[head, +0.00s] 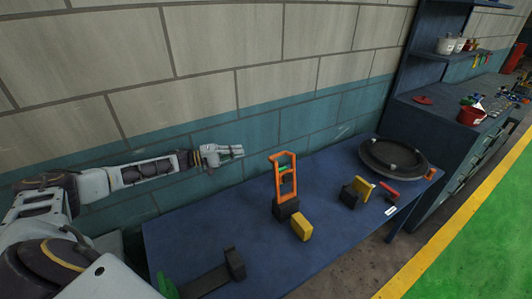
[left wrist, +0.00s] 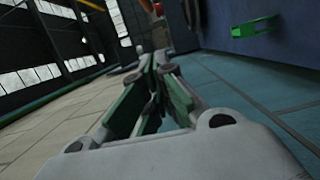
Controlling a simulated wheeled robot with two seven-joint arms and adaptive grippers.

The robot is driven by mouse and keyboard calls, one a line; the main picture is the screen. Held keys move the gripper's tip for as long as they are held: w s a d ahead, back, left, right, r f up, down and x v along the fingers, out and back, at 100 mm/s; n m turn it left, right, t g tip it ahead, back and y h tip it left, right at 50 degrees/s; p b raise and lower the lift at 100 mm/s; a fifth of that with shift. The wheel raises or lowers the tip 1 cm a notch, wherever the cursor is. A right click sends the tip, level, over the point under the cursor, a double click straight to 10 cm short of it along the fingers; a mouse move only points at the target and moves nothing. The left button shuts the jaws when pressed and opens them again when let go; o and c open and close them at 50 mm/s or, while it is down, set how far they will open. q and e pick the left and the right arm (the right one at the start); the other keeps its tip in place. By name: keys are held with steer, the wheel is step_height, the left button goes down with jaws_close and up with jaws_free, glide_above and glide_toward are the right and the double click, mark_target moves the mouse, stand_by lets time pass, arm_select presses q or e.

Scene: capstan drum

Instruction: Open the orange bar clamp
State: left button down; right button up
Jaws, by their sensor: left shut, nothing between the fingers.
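The orange bar clamp (head: 288,180) appears in the head view as an upright, slightly tilted orange frame. Its lower end meets a black block (head: 286,209) on the blue table. I cannot make out its jaw or lever in detail. My left gripper (head: 240,151) reaches in from the left, level with the clamp's top and apart from it, in front of the teal wall. It is shut and empty. The left wrist view shows its green-padded fingers (left wrist: 158,62) close together, with no clamp in sight. My right gripper is not in view.
On the blue table (head: 330,235), a yellow block (head: 302,227) sits beside the clamp. Yellow, black and red pieces (head: 388,194) lie further right, near a round dark drum (head: 393,157). A black bar with an upright end (head: 235,263) lies at the front left. The wall runs close behind.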

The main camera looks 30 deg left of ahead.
arm_select(q)
steer(key=shift+w+d, duration=0.1)
stand_by(0.3)
steer(key=w+d+p, duration=0.2)
steer(key=w+d, duration=0.3)
steer(key=d, duration=0.5)
steer(key=shift+p, duration=0.4)
stand_by(0.5)
stand_by(0.4)
